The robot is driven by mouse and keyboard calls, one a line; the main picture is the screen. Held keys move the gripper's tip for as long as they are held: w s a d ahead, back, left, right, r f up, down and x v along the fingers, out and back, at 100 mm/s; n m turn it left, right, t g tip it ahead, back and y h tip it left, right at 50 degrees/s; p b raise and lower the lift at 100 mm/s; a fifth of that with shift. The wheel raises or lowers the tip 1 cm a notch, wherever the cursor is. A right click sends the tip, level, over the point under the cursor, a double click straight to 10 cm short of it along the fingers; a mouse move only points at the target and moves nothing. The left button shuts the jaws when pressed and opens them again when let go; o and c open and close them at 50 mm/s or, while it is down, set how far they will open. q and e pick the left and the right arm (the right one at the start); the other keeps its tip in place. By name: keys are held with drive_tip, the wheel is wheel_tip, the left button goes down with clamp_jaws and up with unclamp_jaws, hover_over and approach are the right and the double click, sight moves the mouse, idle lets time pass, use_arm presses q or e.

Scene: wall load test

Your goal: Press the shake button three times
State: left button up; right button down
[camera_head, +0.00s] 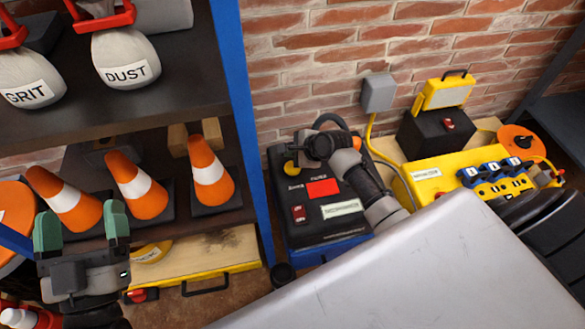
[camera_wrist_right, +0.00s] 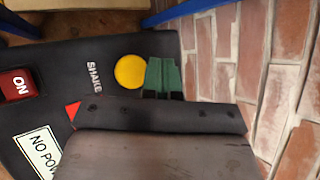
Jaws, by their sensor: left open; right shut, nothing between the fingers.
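The shake button is a round yellow button (camera_wrist_right: 131,71) beside the word SHAKE on a black control box. In the head view, the yellow button (camera_head: 291,167) shows at the upper left of the black box (camera_head: 290,235), partly beside my right arm. My right gripper (camera_wrist_right: 163,78) is shut and empty. Its green fingertips appear just right of the button in the wrist view; I cannot tell whether they touch it. In the head view my right arm reaches over the box and hides its fingertips. My left gripper (camera_head: 82,225) is open and empty, in front of the shelf.
The box also has a red ON switch (camera_wrist_right: 17,86), a red patch (camera_head: 323,188) and a white label (camera_head: 341,209). A brick wall (camera_head: 290,60) stands behind. Shelves with orange cones (camera_head: 208,175) are left; a yellow unit (camera_head: 430,175) is right.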

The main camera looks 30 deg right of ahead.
sight(293, 170)
drive_tip(key=shift+f+b, duration=0.5)
drive_tip(key=shift+f, duration=0.45)
use_arm(q)
drive_tip(key=shift+s+r+t+h, duration=0.45)
drive_tip(key=shift+s+r+t, duration=0.5)
drive_tip(key=shift+t, duration=0.2)
drive_tip(key=shift+s+r+t+h, duration=0.45)
drive_tip(key=shift+s+r+t, duration=0.35)
drive_tip(key=shift+r+t, duration=0.3)
use_arm(e)
drive_tip(key=shift+f, duration=0.65)
use_arm(q)
drive_tip(key=shift+w, duration=0.1)
use_arm(e)
drive_tip(key=shift+f, duration=0.4)
use_arm(q)
drive_tip(key=shift+w+f+g, duration=0.45)
drive_tip(key=shift+f+g, duration=0.05)
drive_tip(key=shift+g, duration=0.05)
